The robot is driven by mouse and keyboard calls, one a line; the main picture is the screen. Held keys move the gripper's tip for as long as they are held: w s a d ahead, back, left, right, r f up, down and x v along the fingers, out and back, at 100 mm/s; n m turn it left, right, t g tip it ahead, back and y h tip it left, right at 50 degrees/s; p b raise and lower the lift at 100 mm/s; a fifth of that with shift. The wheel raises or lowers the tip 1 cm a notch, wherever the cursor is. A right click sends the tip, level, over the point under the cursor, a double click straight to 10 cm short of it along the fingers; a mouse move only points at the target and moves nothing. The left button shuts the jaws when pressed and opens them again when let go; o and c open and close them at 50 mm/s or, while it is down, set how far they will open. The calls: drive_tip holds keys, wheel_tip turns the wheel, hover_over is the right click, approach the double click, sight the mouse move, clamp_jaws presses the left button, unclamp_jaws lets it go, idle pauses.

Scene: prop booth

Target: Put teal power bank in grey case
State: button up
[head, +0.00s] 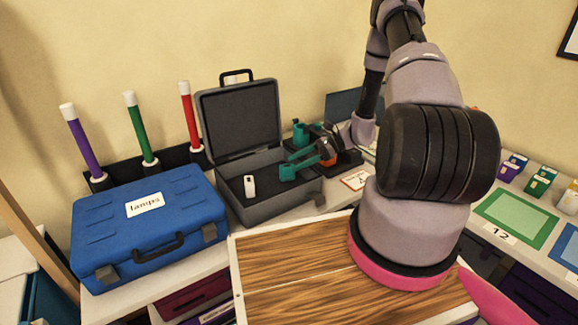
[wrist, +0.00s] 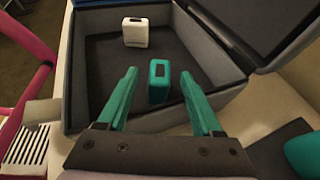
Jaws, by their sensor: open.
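The grey case (head: 240,215) stands open with its lid raised, left of centre in the head view; its wall also shows in the wrist view (wrist: 84,70). The teal power bank (wrist: 158,90) stands upright on the dark case floor in the wrist view. In the head view it (head: 287,173) shows inside the right part of the case. My gripper (wrist: 158,72) is open, its teal fingers on either side of the power bank with a visible gap at each side. In the head view my gripper (head: 296,160) reaches into the case from the right.
A white power bank (head: 249,186) also stands in the case, apart from the teal one. A blue lamps case (head: 150,230) is shut at the left. A dark tray (head: 345,163) with teal and orange items lies behind my gripper. The wooden top (head: 300,280) in front is clear.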

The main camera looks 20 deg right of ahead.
drive_tip(key=w+v, duration=0.1)
drive_tip(key=v, duration=0.7)
wheel_tip(320, 180, up, 12)
drive_tip(key=s+a+n+g+h, duration=0.2)
drive_tip(key=n+h, duration=0.1)
drive_tip(key=n, duration=0.1)
drive_tip(key=s+a+r+n+t+h, duration=0.2)
drive_tip(key=s+r+n+t+h, duration=0.2)
drive_tip(key=s+r, duration=0.6)
drive_tip(key=s+a+r+n+t+h, duration=0.3)
drive_tip(key=s+r+n, duration=0.3)
drive_tip(key=r, duration=1.2)
drive_tip(key=s+t+h, duration=0.1)
drive_tip(key=s, duration=0.3)
drive_tip(key=shift+s+a+r+n, duration=0.25)
drive_tip(key=shift+s+r+n, duration=0.05)
drive_tip(key=shift+r, duration=0.05)
